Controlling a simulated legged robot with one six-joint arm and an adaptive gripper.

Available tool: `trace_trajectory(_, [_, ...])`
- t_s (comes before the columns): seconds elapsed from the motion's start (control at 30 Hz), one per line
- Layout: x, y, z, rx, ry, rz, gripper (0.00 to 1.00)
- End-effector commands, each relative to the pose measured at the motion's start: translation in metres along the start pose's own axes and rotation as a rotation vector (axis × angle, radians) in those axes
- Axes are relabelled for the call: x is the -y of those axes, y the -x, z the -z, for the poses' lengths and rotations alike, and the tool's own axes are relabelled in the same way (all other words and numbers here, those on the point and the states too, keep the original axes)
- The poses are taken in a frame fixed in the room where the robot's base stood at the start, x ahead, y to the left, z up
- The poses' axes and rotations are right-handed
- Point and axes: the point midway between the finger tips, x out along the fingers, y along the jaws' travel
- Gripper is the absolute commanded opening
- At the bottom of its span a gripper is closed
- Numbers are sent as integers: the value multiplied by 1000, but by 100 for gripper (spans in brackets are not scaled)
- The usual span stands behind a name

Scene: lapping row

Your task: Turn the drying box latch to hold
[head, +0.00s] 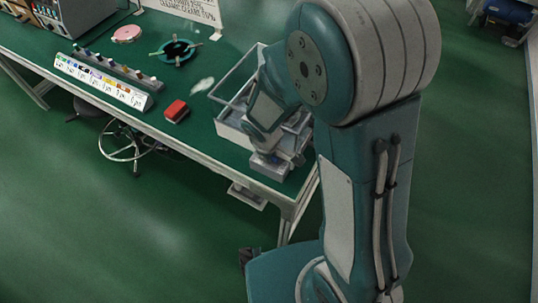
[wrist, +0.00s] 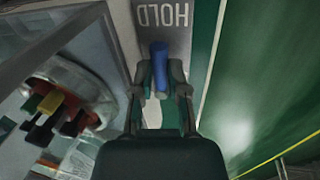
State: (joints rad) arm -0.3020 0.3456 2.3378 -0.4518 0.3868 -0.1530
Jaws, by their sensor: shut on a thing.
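The drying box (head: 234,134) is a pale open-framed box at the right end of the green bench in the head view. My gripper (wrist: 159,78) is shut on a blue latch handle (wrist: 159,62) in the wrist view, one finger on each side of it. A grey plate lettered HOLD (wrist: 162,15) lies just beyond the handle and reads upside down. The handle points toward the lettering. In the head view my arm hides much of the box, and I cannot make out the latch there.
A red block (head: 176,111) lies on the bench left of the box. A rack of small items (head: 112,78), a teal ring-shaped fixture (head: 176,51) and a pink disc (head: 127,34) are farther left. A stool (head: 128,150) stands by the bench. Open floor lies in front.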

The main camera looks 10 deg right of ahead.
Motion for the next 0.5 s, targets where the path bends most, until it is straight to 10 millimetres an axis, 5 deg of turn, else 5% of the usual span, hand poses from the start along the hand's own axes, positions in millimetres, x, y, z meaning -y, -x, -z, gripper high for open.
trace_trajectory(0.5, [-1,-1,0,-11,57,2,0])
